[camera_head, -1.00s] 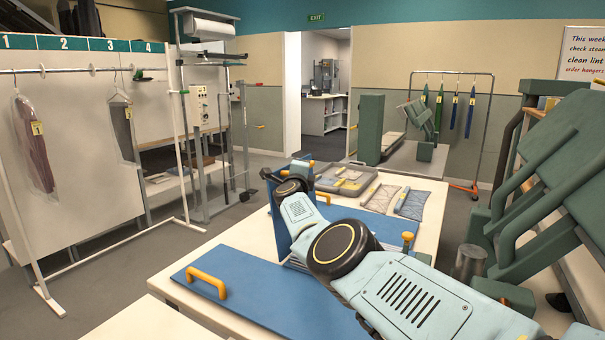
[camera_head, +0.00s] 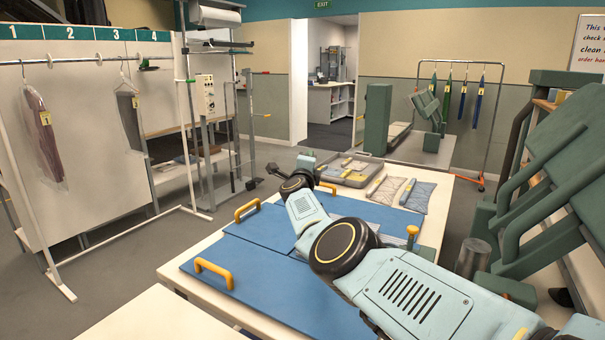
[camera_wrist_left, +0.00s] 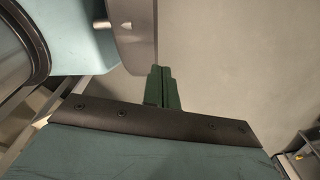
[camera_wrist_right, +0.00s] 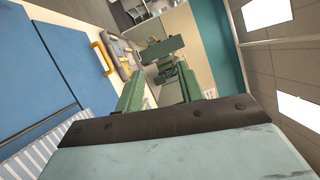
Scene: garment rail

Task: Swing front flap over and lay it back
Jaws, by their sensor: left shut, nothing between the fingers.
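A blue folding board lies on the pale table. Its near-left panel (camera_head: 255,285) lies flat with a yellow handle (camera_head: 213,272). The panel behind it (camera_head: 268,232) also lies flat, with a yellow handle (camera_head: 247,210) at its outer edge. More blue board (camera_head: 365,210) shows beyond my right arm, which hides the middle. Striped white-blue cloth (camera_wrist_right: 45,148) shows beside the blue panels in the right wrist view. My right gripper (camera_wrist_right: 160,92) is open and empty, apart from the handle (camera_wrist_right: 102,58). My left gripper (camera_wrist_left: 162,88) is shut and empty, away from the board.
A grey tray (camera_head: 352,171) and folded, bagged garments (camera_head: 402,193) lie at the table's far end. A metal canister (camera_head: 472,258) and a green press (camera_head: 550,180) stand at the right. A white rail (camera_head: 95,60) with hanging garments stands at the left.

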